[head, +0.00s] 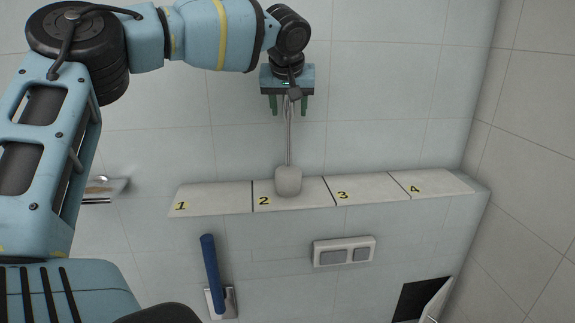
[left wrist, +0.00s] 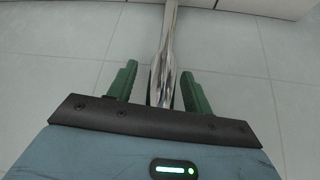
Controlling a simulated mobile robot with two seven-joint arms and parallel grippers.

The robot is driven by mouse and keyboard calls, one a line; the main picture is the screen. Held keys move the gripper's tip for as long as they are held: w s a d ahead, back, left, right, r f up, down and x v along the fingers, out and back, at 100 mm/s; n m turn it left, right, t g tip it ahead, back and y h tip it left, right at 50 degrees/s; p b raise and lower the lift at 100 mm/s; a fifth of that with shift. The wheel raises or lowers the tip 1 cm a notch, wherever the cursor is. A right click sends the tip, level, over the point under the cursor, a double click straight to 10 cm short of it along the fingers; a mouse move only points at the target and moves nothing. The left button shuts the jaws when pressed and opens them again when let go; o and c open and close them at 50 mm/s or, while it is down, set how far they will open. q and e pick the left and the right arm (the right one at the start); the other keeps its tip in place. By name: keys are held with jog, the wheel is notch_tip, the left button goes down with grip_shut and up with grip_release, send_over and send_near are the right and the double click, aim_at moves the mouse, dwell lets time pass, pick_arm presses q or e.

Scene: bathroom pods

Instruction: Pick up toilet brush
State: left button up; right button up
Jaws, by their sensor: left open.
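The toilet brush has a pale grey head (head: 288,181) resting on section 2 of the ledge (head: 220,198). Its thin metal handle (head: 290,138) stands upright from the head. My left gripper (head: 289,110) is at the top of the handle, pointing down, with its two green fingers apart on either side of it. In the left wrist view, the shiny handle (left wrist: 165,45) runs between the fingers of the left gripper (left wrist: 159,73), with gaps visible on both sides. The handle's top end is partly hidden by the gripper. My right gripper is out of view.
The ledge sections are numbered 1 to 4; 1, 3 and 4 are empty. Below are a blue cylinder (head: 212,262), a flush plate (head: 344,251) and a dark opening with a white flap (head: 436,300). A small wall shelf (head: 104,189) is at left. A tiled wall (head: 535,180) bounds the right.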

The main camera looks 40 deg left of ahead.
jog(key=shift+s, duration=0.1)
pick_arm(q)
grip_shut()
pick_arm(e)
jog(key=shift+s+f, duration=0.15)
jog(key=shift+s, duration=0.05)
pick_arm(q)
jog(key=shift+r, duration=0.15)
